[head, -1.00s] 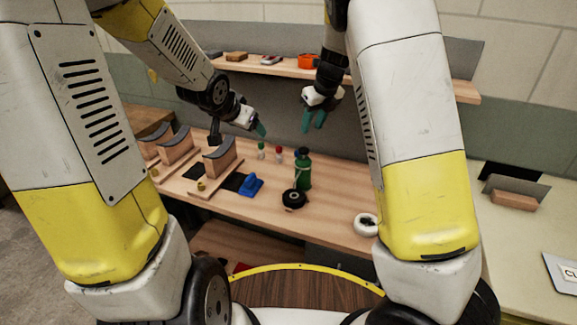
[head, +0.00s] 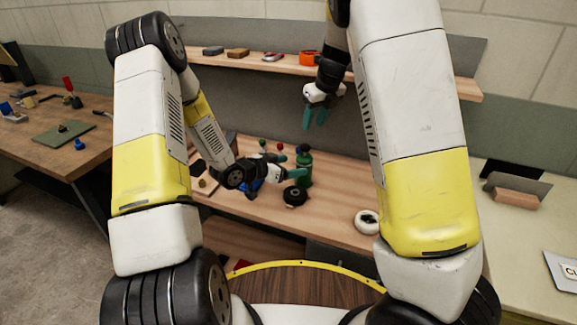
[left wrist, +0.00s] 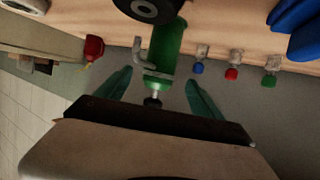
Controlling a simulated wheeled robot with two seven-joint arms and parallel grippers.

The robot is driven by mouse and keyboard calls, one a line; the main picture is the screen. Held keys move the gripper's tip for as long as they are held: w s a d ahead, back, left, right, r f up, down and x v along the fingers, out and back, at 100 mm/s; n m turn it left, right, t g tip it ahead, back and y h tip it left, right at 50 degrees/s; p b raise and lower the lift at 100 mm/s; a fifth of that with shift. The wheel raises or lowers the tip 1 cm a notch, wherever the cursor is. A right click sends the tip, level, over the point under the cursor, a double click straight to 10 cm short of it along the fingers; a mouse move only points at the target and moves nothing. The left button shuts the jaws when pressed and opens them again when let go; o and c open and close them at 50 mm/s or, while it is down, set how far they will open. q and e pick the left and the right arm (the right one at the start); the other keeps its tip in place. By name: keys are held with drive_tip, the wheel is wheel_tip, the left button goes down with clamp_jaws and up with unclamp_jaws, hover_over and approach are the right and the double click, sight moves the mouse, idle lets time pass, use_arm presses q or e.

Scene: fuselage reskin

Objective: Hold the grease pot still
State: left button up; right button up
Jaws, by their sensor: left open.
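The grease pot is a green canister (head: 304,166) with a dark top, standing on the wooden bench. In the left wrist view the green canister (left wrist: 166,45) shows with a grey bent handle or spout and a dark knob. My left gripper (head: 298,174) is at the pot in the head view. In the left wrist view its teal fingers (left wrist: 158,88) are open on either side of the pot's knob end, with gaps on both sides. My right gripper (head: 315,117) is raised in front of the shelf, fingers apart and empty.
A black round part (head: 295,196) sits close in front of the pot. Small bottles with coloured caps (left wrist: 232,72) and a blue object (left wrist: 296,28) stand beside it. A white ring (head: 367,221) lies to the right. A shelf (head: 280,68) runs above.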

sight(298, 164)
use_arm(q)
drive_tip(key=x, duration=0.7)
drive_tip(key=shift+f, duration=0.1)
clamp_jaws()
